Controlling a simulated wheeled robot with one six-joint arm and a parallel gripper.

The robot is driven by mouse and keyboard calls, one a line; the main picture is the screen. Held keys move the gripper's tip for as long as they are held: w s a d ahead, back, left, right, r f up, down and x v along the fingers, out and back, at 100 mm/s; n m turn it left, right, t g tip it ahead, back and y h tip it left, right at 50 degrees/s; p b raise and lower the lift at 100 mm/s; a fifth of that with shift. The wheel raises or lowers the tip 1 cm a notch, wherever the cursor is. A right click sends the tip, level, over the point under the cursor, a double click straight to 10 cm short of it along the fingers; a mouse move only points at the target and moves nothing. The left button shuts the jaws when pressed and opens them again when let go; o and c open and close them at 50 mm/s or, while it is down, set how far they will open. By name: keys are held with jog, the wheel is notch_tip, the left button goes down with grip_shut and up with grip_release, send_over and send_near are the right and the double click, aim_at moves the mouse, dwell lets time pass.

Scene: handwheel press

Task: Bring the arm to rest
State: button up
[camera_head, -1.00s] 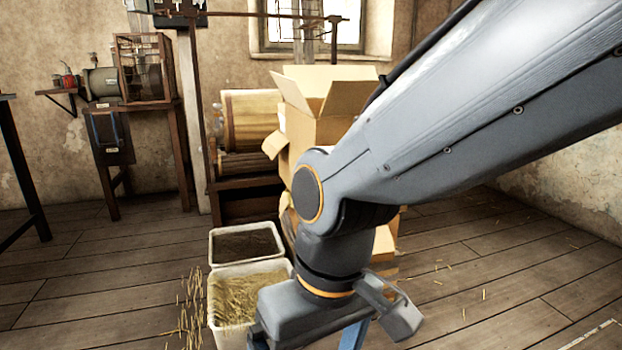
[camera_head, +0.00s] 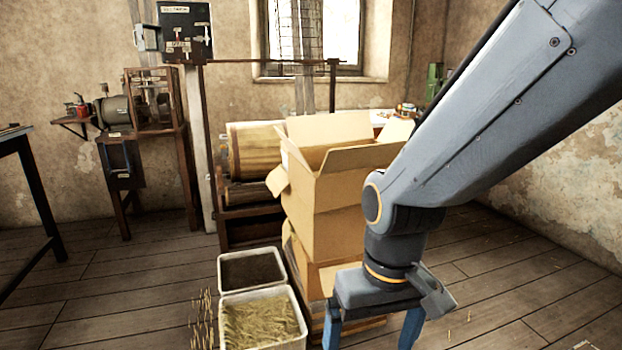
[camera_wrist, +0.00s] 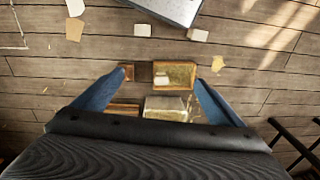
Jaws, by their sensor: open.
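My gripper (camera_head: 372,335) hangs at the end of my arm in the lower right of the head view, in front of the stacked cardboard boxes. Its blue fingers point down and are spread apart, with their tips cut off by the frame's bottom edge. In the wrist view my gripper (camera_wrist: 152,95) shows both blue fingers wide apart with nothing held between them. Floor boards and several small boxes or bins show beyond the fingers.
Open cardboard boxes (camera_head: 330,195) are stacked behind my gripper. Two bins stand to its left, one dark inside (camera_head: 250,272) and one with straw (camera_head: 262,320). A dark table (camera_head: 40,200) is at the far left. Floor at the right is mostly clear.

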jog(key=s+d+r+m+p, duration=0.2)
jog(key=d+r+p, duration=0.8)
jog(key=p, duration=0.5)
notch_tip(320, 180, up, 3)
jog(key=shift+s+f+m+h, duration=0.2)
jog(key=shift+m+h, duration=0.2)
jog(key=shift+d, duration=0.1)
